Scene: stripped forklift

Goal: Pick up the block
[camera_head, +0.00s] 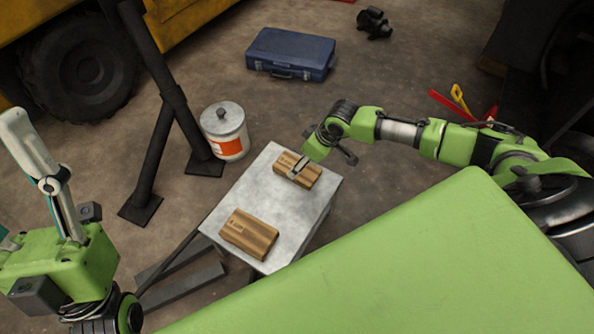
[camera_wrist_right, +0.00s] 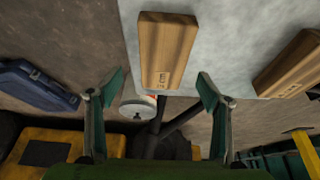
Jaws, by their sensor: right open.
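Two brown wooden blocks lie on a grey-white table (camera_head: 279,203). The far block (camera_head: 310,178) is partly covered by a grey finger of my right gripper (camera_head: 321,160). In the right wrist view, this block (camera_wrist_right: 166,48) appears ahead of the spread fingers of my right gripper (camera_wrist_right: 162,82); its near end shows between the fingertips. I see no clear contact. The near block (camera_head: 249,234) lies apart at the table's front-left; it also shows at the right of the wrist view (camera_wrist_right: 288,66). My left gripper (camera_head: 32,150) is raised at the far left, away from the table; its jaw opening is unclear.
A white lidded bucket (camera_head: 226,131) stands beyond the table's left side, near a dark metal post (camera_head: 165,80). A blue case (camera_head: 291,54) lies on the floor behind. Red and yellow tools (camera_head: 461,99) lie behind my right arm. The table's middle is clear.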

